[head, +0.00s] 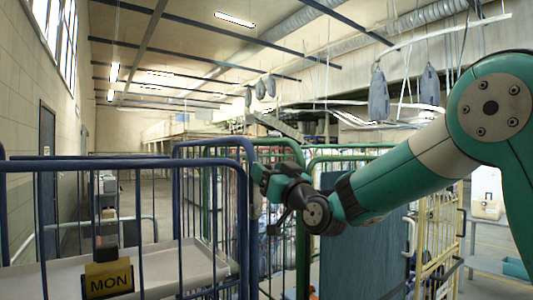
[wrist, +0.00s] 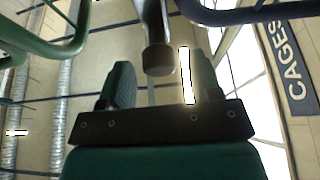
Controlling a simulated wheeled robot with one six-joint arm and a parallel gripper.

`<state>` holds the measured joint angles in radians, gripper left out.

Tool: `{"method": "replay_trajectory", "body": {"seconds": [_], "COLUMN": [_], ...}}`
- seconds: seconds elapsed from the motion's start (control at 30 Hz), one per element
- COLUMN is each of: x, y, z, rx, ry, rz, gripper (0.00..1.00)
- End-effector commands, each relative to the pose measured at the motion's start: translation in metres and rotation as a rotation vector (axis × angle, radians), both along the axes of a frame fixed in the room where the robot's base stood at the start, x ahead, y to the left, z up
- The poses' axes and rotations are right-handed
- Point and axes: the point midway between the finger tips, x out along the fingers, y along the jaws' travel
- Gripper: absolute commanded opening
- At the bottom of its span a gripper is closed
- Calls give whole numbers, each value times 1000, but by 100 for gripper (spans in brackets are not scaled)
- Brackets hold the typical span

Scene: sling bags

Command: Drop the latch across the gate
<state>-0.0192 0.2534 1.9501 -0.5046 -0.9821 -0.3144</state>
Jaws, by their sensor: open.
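The gate appears to be the blue tubular barred panel (head: 247,215) of the cage at left centre in the head view. My gripper (head: 262,180) is beside its upper right corner. In the wrist view, a grey metal bar with a dark blunt end (wrist: 158,60), which looks like the latch, comes down from the top edge between the two fingers. My gripper (wrist: 161,82) is open, with one finger on each side of that bar and gaps visible. Whether the bar touches anything is unclear. In the head view my gripper hides the latch.
A green-framed cage (head: 300,155) stands just right of the blue one; its green rail (wrist: 35,42) also shows in the wrist view. A blue rail (wrist: 240,14) crosses the upper right there. A grey shelf (head: 180,262) and a yellow MON tag (head: 108,279) are at lower left.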

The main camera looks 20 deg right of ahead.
Motion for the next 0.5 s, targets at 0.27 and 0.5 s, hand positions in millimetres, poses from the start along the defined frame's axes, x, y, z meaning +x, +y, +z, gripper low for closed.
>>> {"method": "replay_trajectory", "body": {"seconds": [0.27, 0.5], "x": [16, 16], "y": [5, 5], "z": [7, 6], "rx": [0, 0], "ry": [0, 0], "rz": [0, 0], "gripper": [58, 56]}}
